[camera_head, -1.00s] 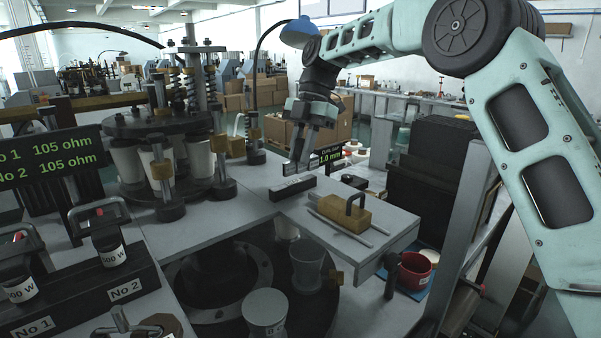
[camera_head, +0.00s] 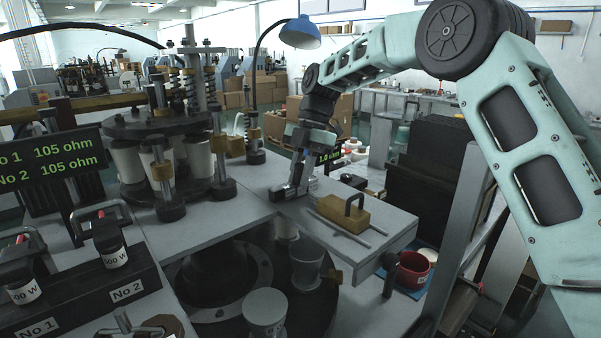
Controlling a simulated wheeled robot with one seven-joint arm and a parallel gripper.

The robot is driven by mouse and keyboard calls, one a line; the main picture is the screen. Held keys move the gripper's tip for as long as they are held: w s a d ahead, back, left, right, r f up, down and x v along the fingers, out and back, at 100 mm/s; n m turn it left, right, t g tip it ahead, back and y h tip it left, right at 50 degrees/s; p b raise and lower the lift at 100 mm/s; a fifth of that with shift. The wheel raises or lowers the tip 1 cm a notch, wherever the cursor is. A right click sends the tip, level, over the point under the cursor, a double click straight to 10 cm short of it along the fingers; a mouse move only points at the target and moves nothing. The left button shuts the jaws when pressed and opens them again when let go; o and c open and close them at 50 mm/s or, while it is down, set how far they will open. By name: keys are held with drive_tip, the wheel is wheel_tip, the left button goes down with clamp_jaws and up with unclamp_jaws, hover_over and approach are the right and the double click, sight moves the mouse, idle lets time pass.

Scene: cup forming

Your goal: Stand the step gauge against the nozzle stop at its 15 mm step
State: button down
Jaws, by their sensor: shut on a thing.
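My gripper (camera_head: 296,186) is low over the middle worktop, at a dark block (camera_head: 279,194) lying there. It is shut on a small grey piece, which I take for the step gauge; the fingers hide most of it. Its steps are too small to make out, and I cannot tell whether it touches the dark block. I cannot identify the nozzle stop for certain; the dark block may be part of it.
A brass block with a black handle (camera_head: 343,212) and thin rods lie on the right-hand plate. A gap-readout screen (camera_head: 328,160) stands behind my gripper, partly covered. A red pot (camera_head: 413,268) is at right.

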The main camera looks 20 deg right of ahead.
drive_tip(key=shift+s+f, duration=0.1)
drive_tip(key=shift+f, duration=0.15)
drive_tip(key=c, duration=1.3)
unclamp_jaws()
drive_tip(key=shift+f, duration=0.15)
drive_tip(key=shift+s, duration=0.1)
drive_tip(key=shift+r, duration=0.25)
drive_tip(key=b+v, duration=0.1)
drive_tip(key=v, duration=1.2)
